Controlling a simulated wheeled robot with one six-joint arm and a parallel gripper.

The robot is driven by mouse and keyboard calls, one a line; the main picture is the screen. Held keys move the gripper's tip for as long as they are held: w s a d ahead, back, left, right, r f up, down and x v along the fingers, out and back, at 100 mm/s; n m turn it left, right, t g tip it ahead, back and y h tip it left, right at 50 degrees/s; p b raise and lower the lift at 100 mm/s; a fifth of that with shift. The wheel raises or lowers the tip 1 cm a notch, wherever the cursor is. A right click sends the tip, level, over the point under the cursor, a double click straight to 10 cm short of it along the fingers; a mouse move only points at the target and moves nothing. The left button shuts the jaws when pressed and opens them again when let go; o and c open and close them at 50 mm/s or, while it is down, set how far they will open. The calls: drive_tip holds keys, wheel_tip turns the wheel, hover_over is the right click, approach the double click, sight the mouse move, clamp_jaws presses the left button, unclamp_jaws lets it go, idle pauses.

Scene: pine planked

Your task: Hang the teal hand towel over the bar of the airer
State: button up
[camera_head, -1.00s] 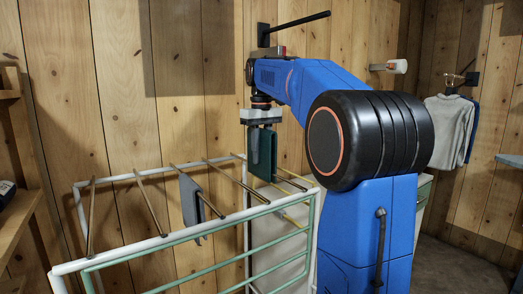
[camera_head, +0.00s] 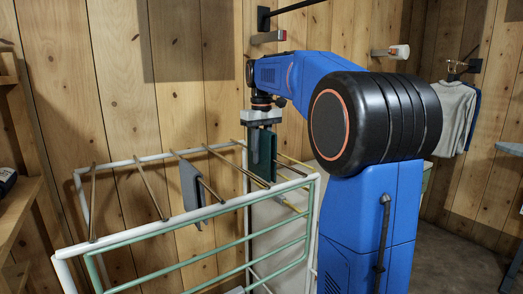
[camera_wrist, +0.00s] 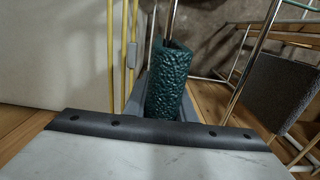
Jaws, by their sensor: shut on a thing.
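The teal hand towel (camera_head: 263,155) hangs folded from my gripper (camera_head: 262,122), which is shut on its upper part. In the wrist view the towel (camera_wrist: 167,85) is a dark textured fold between the fingers of my gripper (camera_wrist: 166,100). The airer (camera_head: 180,223) has a white and green frame with several brown bars. The towel is among the bars at its right end, its lower part at about bar height. In the wrist view a bar (camera_wrist: 172,15) runs up to the towel's far end. I cannot tell whether it passes inside the fold.
A grey cloth (camera_head: 190,190) hangs on a bar to the left of the towel. Yellow bars (camera_wrist: 119,55) are close on the other side. A wall peg (camera_head: 290,8) is above, and a pale garment (camera_head: 452,115) hangs on the wall at right.

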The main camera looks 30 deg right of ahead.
sight(261, 172)
drive_tip(key=shift+f, duration=3.35)
drive_tip(key=o, duration=1.4)
drive_tip(key=shift+o, duration=0.2)
drive_tip(key=shift+r, duration=4.45)
